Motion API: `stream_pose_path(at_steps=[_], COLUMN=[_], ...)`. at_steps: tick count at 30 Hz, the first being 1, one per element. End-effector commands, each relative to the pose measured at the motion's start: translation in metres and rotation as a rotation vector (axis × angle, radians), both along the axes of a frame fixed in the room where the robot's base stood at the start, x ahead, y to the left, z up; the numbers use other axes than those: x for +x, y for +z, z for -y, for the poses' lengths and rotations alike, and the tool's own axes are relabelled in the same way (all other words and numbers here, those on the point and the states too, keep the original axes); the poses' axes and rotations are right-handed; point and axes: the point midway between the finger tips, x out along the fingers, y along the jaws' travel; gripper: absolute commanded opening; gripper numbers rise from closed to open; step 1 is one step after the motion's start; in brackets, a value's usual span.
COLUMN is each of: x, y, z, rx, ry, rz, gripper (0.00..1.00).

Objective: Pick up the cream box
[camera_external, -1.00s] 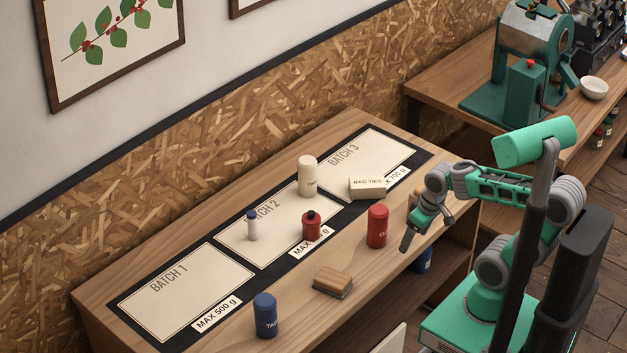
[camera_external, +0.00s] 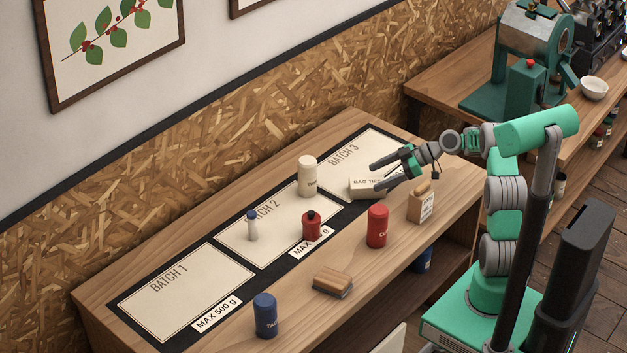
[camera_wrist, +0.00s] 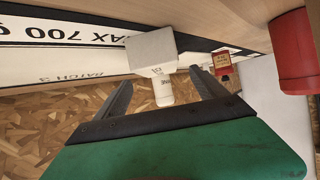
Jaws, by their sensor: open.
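The cream box (camera_external: 366,188), lettered BAG TIES, lies on the bench at the near edge of the BATCH 3 sheet. My gripper (camera_external: 374,177) is open and empty at the box's right end, and its fingers hide part of it. In the wrist view the box (camera_wrist: 150,50) is just beyond the spread fingertips (camera_wrist: 158,80), with a plain pale face showing. No contact is visible; the exact gap cannot be told.
A cream cylinder (camera_external: 308,176) stands left of the box. A white bottle (camera_external: 252,226), brush (camera_external: 333,281) and blue canister (camera_external: 265,315) are farther left.

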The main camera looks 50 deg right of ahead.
Motion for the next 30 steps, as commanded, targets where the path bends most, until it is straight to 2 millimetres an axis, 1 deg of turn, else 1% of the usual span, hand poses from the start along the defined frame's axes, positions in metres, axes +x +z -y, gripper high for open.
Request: stream_pose_path(at_steps=[1,3,5,11,18,21,26,30], x=[-0.010,-0.020,-0.022,-0.005,0.023,0.028,0.028,0.028], y=[0.004,0.000,-0.003,-0.014,-0.031,-0.035,-0.036,-0.036], z=[0.015,0.023,0.023,0.005,-0.021,-0.025,-0.025,-0.025], rx=[0.029,0.050,0.057,0.058,0.058,0.056,0.055,0.056], ry=[-0.009,-0.010,-0.009,-0.004,-0.005,-0.006,-0.007,-0.007], rz=[0.026,0.055,0.066,0.066,0.065,0.065,0.065,0.064], gripper=[0.82,0.82,0.82,0.82,0.82,0.82,0.82,0.72])
